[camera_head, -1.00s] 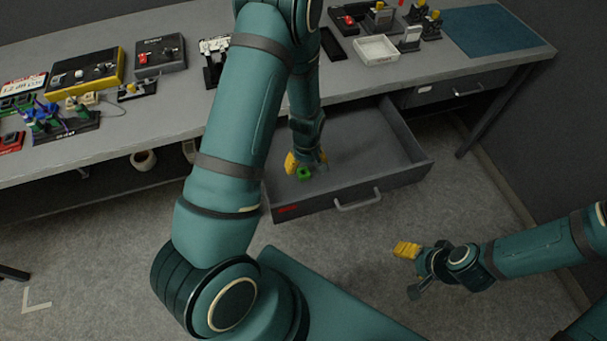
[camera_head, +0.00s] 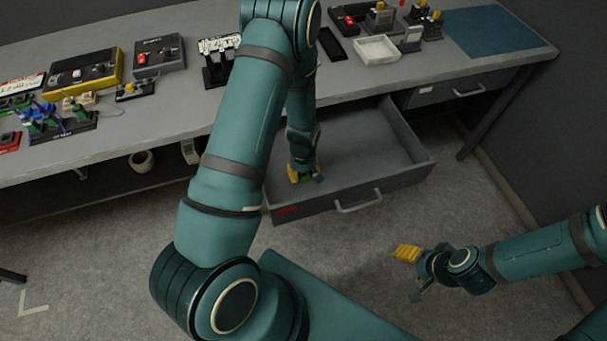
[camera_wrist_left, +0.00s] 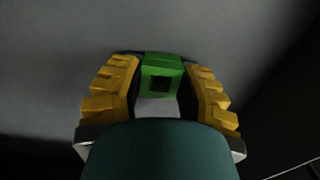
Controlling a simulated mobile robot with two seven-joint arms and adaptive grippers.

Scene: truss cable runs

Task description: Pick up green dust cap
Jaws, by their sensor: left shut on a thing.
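The green dust cap (camera_wrist_left: 161,66) is a small block with a square dark opening, seen between the fingers in the left wrist view. In the head view a bit of the green cap (camera_head: 308,179) shows low inside the open drawer (camera_head: 372,140). My left gripper (camera_head: 305,176) reaches down into the drawer at its left front part. Its yellow ridged fingers are shut on the cap, one on each side, as the left wrist view also shows (camera_wrist_left: 160,80). My right gripper (camera_head: 408,272) is out over the floor, empty, with its fingers apart.
The drawer's front wall and handle (camera_head: 358,203) lie close to my left gripper. The bench (camera_head: 190,110) above carries control boxes, a rack of coloured connectors and a white tray (camera_head: 377,49). A blue mat (camera_head: 490,31) lies at the right. The floor in front is clear.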

